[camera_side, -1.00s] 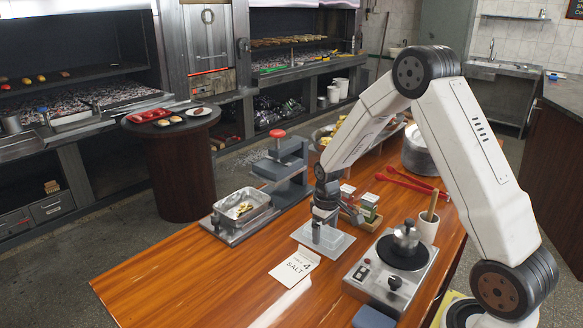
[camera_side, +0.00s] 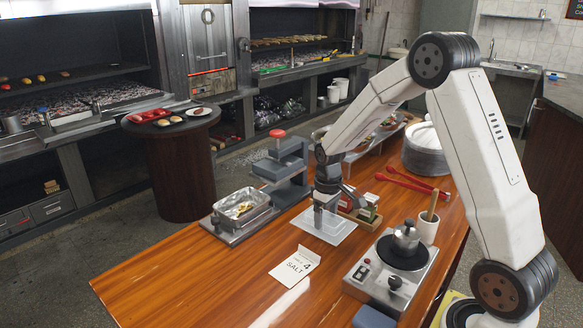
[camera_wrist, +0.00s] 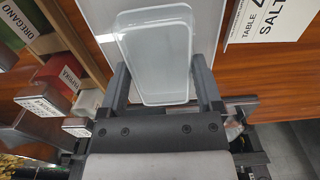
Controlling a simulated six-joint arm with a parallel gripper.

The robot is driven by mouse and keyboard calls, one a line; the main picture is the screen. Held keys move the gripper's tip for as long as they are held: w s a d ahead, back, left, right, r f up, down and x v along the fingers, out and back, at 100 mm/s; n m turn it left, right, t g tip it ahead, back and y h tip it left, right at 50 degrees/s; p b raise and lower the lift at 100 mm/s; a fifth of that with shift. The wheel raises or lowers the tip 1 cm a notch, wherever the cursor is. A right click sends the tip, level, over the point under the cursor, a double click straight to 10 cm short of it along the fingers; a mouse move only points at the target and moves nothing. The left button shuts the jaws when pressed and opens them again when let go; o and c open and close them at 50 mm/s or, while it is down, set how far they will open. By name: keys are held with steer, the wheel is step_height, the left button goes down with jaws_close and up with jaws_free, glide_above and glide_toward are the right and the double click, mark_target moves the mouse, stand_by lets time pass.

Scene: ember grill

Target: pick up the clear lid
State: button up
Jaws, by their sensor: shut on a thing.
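The clear lid (camera_side: 343,232) is a pale, see-through flat plate below my gripper (camera_side: 325,212) in the side view. In the wrist view, a frosted clear raised part of the lid (camera_wrist: 155,50) stands between the two dark fingers of my gripper (camera_wrist: 164,88). The fingers are shut on it from both sides. The lid looks level and appears a little above the wooden table; the exact gap is hard to judge. A foil tray (camera_side: 242,205) with food sits in a metal holder to the left of the lid.
A salt card (camera_side: 295,265) lies in front of the lid. Spice boxes (camera_side: 368,208) stand just right of my gripper. A hot plate (camera_side: 400,255) with a metal weight is at right. A press with a red knob (camera_side: 277,133) stands behind left. The table's front left is clear.

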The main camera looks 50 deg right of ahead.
mark_target(326, 217)
steer(key=shift+r, duration=2.7)
steer(key=a+f, duration=0.1)
steer(key=a, duration=0.1)
steer(key=a+f, duration=0.2)
steer(key=a, duration=0.1)
steer(key=a+f, duration=0.2)
steer(key=shift+s+a, duration=0.25)
steer(key=shift+a, duration=0.05)
steer(key=w+r+n, duration=0.2)
steer(key=w, duration=0.4)
steer(key=w+r+n, duration=0.2)
steer(key=w+n, duration=0.1)
steer(key=w, duration=0.3)
steer(key=w+r+n, duration=0.2)
steer(key=w, duration=0.4)
steer(key=shift+w+a+r+n, duration=0.15)
steer(key=shift+w+r+n, duration=0.15)
steer(key=shift+n, duration=0.1)
steer(key=shift+w+d+r+n, duration=0.2)
steer(key=shift+w+n, duration=0.7)
steer(key=shift+n, duration=0.8)
steer(key=shift+w+d+r+n, duration=0.1)
steer(key=shift+w+r+n, duration=0.25)
steer(key=shift+w+n, duration=0.95)
steer(key=shift+w+d+r+n, duration=0.1)
steer(key=shift+w+r+n, duration=0.3)
steer(key=shift+n, duration=1.7)
steer(key=shift+w+f, duration=0.1)
steer(key=shift+f, duration=0.1)
steer(key=shift+f, duration=0.1)
